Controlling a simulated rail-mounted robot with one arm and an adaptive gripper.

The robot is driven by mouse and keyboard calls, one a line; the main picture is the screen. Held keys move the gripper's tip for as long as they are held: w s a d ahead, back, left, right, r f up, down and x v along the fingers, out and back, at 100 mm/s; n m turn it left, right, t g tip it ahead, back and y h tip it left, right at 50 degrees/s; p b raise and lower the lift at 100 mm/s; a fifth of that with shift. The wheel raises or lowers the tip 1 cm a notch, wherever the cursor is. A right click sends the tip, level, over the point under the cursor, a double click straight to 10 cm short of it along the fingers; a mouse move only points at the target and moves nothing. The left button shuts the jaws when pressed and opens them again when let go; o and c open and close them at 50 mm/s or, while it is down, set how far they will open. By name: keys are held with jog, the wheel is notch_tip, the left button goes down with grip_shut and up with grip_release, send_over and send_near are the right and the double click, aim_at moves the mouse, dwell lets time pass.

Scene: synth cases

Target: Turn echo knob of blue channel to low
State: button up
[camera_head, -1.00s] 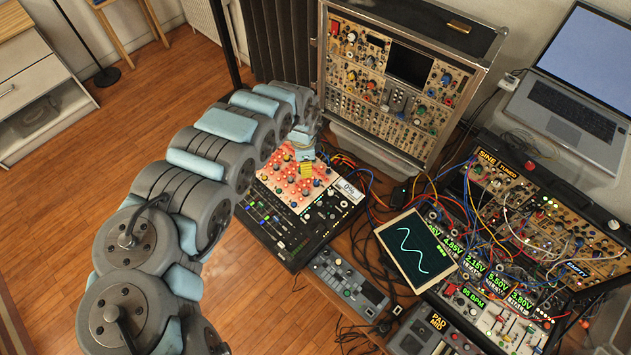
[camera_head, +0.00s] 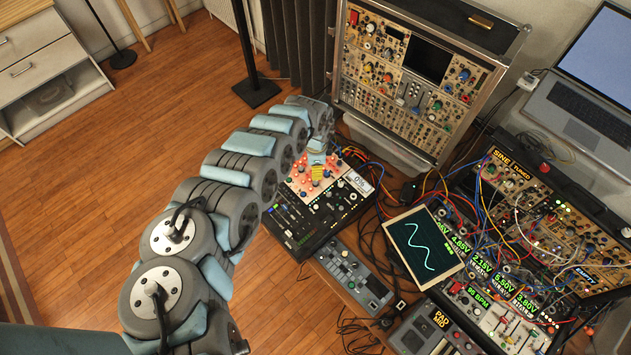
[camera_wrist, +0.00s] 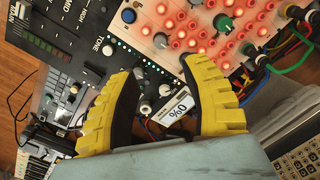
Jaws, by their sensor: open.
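The mixer (camera_head: 318,208) has a black fader section and a pale panel of red-lit knobs (camera_wrist: 185,35). My gripper (camera_wrist: 165,72) is open over this panel, its two yellow fingers apart; in the head view it shows as a small yellow patch (camera_head: 318,173). A pale knob (camera_wrist: 165,90) lies in the gap between the fingers, apart from both. A small display (camera_wrist: 178,102) reading 0% is also between them; it shows in the head view (camera_head: 359,181). A blue knob (camera_wrist: 128,15) and a green knob (camera_wrist: 223,22) lie beyond the fingertips. I cannot tell which knob is the blue channel's echo.
Cables (camera_wrist: 290,60) run along the panel's right side. A waveform screen (camera_head: 422,246) and a patched synth rack (camera_head: 520,230) stand to the right. A tall synth case (camera_head: 420,75) is behind the mixer. Open floor (camera_head: 90,200) lies to the left.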

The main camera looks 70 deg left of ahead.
aim_at(315, 182)
notch_tip(315, 182, down, 2)
jog(key=shift+f, duration=0.1)
jog(key=shift+w+f, duration=0.15)
jog(key=shift+f, duration=0.4)
jog(key=shift+s+f+b, duration=0.2)
jog(key=shift+f+b, duration=0.2)
jog(key=shift+f, duration=0.35)
jog(key=shift+f+b, duration=1.75)
jog(key=shift+f, duration=1.05)
grip_shut()
